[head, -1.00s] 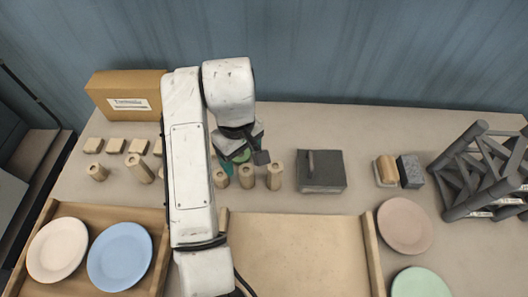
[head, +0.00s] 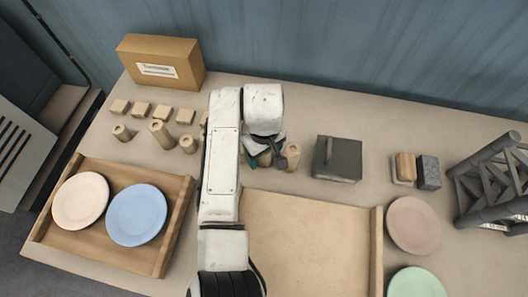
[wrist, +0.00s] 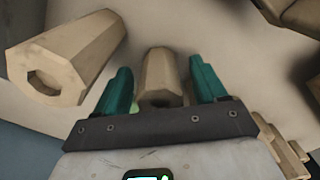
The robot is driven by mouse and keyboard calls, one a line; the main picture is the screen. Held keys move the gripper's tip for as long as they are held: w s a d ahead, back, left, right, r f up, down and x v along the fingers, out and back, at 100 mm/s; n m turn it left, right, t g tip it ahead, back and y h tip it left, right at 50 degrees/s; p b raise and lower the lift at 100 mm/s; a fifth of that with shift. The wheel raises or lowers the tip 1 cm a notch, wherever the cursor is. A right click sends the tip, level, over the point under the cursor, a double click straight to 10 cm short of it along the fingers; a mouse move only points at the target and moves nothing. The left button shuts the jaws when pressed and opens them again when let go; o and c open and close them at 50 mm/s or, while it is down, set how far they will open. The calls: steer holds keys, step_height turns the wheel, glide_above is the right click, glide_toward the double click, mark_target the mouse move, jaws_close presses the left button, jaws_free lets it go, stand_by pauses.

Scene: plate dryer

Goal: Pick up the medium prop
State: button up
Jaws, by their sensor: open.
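Several wooden eight-sided props of differing heights stand on the table; which one counts as medium I cannot tell for certain. In the wrist view, one wooden prop (wrist: 160,68) lies between the two teal fingers of my gripper (wrist: 161,76). The fingers are open, with a visible gap on each side of it. A larger-looking prop (wrist: 75,55) with a hole in its end is left of the fingers. In the head view my gripper (head: 262,157) is low among the props, partly hidden by my arm. One prop (head: 292,156) shows just right of it.
More props, including a tall one (head: 161,134), stand left of my arm, with small wooden blocks (head: 141,109) behind them. A dark box (head: 338,158) is to the right. A wooden tray (head: 100,255) with plates lies front left.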

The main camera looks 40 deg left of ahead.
steer(key=shift+f, duration=0.25)
steer(key=shift+c, duration=0.5)
steer(key=c, duration=1.1)
steer(key=shift+r, duration=0.15)
